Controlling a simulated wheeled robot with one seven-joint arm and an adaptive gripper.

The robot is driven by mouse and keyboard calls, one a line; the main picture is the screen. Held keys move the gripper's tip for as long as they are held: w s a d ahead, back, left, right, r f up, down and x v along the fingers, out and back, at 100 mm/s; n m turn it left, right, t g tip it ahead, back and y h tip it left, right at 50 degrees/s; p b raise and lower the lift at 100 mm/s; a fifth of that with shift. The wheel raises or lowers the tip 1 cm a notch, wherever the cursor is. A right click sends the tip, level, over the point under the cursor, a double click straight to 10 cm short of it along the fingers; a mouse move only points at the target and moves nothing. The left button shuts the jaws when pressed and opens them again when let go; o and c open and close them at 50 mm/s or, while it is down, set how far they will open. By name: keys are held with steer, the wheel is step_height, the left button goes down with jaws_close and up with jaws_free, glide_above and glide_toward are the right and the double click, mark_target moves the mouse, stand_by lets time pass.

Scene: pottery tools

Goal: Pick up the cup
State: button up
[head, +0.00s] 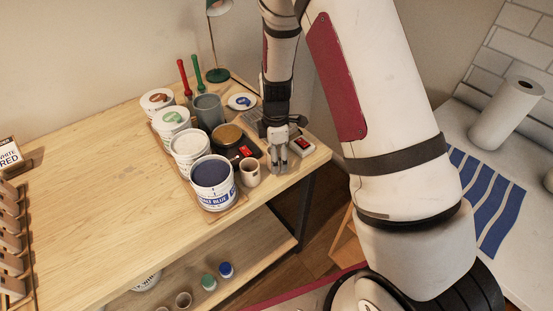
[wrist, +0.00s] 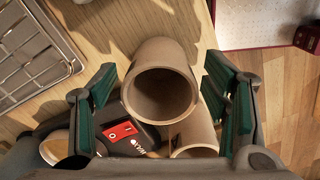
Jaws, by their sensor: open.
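A plain beige-brown cup (wrist: 160,55) stands in the wrist view with its dark open mouth towards the camera. My gripper (wrist: 161,82) is open, with one green-padded finger to the left of this cup and one to the right, gaps showing on both sides. A second, similar cup (wrist: 197,132) shows partly below it, close to the right finger. In the head view a small beige cup (head: 250,173) stands near the table's front edge, just left of my gripper (head: 279,168), which points down. I cannot tell which of the two wrist-view cups this is.
Paint tubs, including a blue one (head: 212,182), stand in a row left of the cup. A black item with a red label (wrist: 120,131) lies beside the cups. A metal rack (wrist: 35,50) is at upper left.

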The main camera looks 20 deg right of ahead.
steer(key=shift+f, duration=0.25)
steer(key=c, duration=1.3)
steer(key=shift+r, duration=0.1)
